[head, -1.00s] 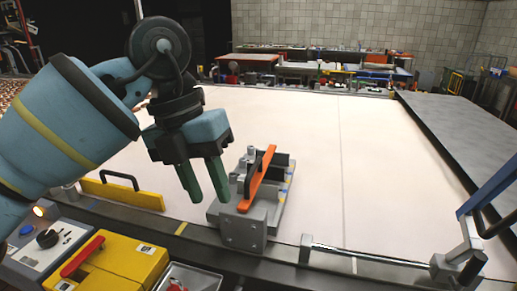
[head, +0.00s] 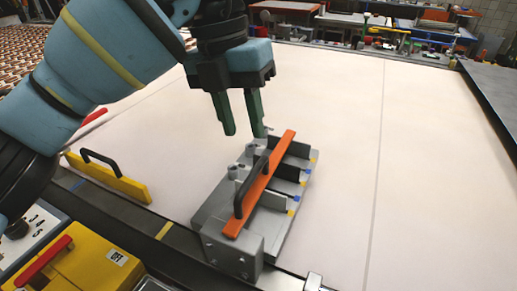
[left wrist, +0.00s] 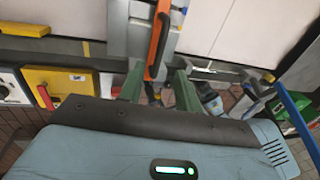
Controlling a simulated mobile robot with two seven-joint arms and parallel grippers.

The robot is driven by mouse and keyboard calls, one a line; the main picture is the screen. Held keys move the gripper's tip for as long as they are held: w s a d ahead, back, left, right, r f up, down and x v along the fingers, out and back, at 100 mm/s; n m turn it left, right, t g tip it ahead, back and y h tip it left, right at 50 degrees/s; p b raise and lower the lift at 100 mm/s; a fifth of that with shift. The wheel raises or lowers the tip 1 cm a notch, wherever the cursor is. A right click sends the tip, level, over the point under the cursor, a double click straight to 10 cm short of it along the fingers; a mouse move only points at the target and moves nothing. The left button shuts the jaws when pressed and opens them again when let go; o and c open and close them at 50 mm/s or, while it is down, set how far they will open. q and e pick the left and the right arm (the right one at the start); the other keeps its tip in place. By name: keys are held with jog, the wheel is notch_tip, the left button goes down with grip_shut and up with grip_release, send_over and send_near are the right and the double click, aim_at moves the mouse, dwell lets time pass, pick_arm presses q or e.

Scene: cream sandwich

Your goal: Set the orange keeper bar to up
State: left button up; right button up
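The orange keeper bar (head: 262,184) runs lengthwise along the top of a grey fixture (head: 215,207), beside dark dividers (head: 294,149). It has a black arched handle (head: 239,198). I cannot tell surely whether the bar is raised or lowered. My left gripper (head: 246,131) points down near the bar's far end, apart from the handle. Its two green fingers are spread and nothing is between them. In the left wrist view the orange bar (left wrist: 157,42) shows beyond and between the open fingers (left wrist: 159,88). My right gripper is not in view.
A yellow bar (head: 110,178) with a black handle lies left of the fixture. A yellow box (head: 88,272) with a red handle stands at the front left. The pale table (head: 430,190) is clear to the right. Cluttered benches stand at the back.

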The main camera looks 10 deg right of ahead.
aim_at(253, 171)
pick_arm(q)
jog(key=shift+s+d+f, duration=0.2)
jog(key=shift+f, duration=1.05)
jog(key=shift+s+d+f, duration=0.15)
jog(key=shift+f, duration=1.1)
jog(key=shift+s+d+f, duration=0.2)
jog(key=shift+f, duration=1.05)
grip_shut()
